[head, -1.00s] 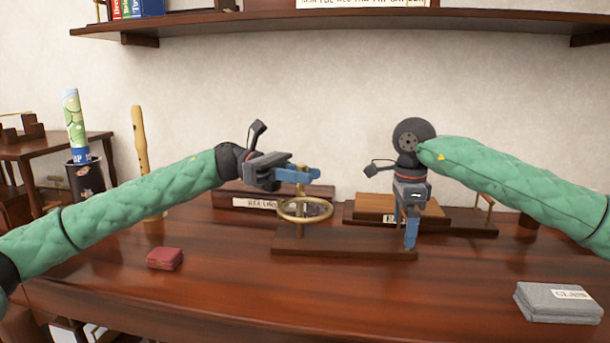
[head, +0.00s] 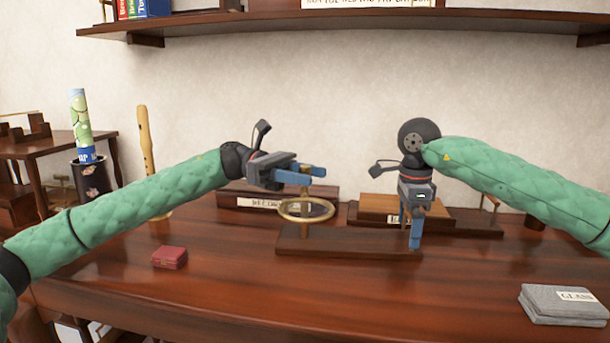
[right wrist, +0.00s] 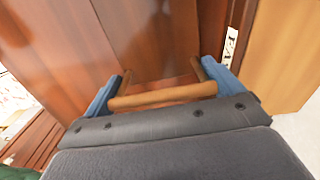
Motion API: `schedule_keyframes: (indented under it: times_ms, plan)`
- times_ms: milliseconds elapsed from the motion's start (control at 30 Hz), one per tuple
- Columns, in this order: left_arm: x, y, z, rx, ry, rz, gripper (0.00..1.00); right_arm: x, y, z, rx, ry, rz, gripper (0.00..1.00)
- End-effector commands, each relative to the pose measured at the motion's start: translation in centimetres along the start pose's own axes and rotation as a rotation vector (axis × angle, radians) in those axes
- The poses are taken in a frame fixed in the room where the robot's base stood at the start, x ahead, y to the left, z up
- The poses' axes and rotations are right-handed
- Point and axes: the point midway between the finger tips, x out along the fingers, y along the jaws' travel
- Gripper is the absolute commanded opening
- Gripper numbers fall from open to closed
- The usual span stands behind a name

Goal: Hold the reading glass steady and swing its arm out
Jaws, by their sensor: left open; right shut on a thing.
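The reading glass has a dark wooden base (head: 345,243) and a brass-rimmed round lens (head: 307,210) held level above the base's left part. A thin post rises at that end, its top near my left gripper. My left gripper (head: 306,174) is open, its blue fingers beside the post top above the lens; whether they touch it I cannot tell.
Behind stand a labelled wooden block (head: 260,199) and a lighter box (head: 392,208) on a dark stand. A small red box (head: 170,257) lies left, grey cloth-like slabs (head: 562,304) lie right. A yellow recorder (head: 145,140) stands at the left. The front middle of the table is clear.

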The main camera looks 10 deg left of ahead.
Motion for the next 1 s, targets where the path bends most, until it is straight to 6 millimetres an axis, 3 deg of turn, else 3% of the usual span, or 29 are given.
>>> schedule_keyframes:
  times_ms: [167,600,967,1000]
  plan:
    - [-1.1,0.0,-0.1,-0.001,-0.001,0.001,0.41,0.1,0.0,0.0,0.0,-0.001,0.001,0.56]
    - [-7.0,0.1,-0.1,-0.001,-0.001,0.002,0.41,0.0,0.0,0.0,0.0,-0.001,0.001,0.56]
    - [-7.6,0.0,0.0,0.0,0.0,0.001,0.41,0.0,0.0,0.0,0.0,-0.001,0.0,0.56]
    - [-7.6,0.0,0.0,0.0,0.0,0.001,0.37,0.0,0.0,0.0,0.0,-0.001,0.0,0.56]
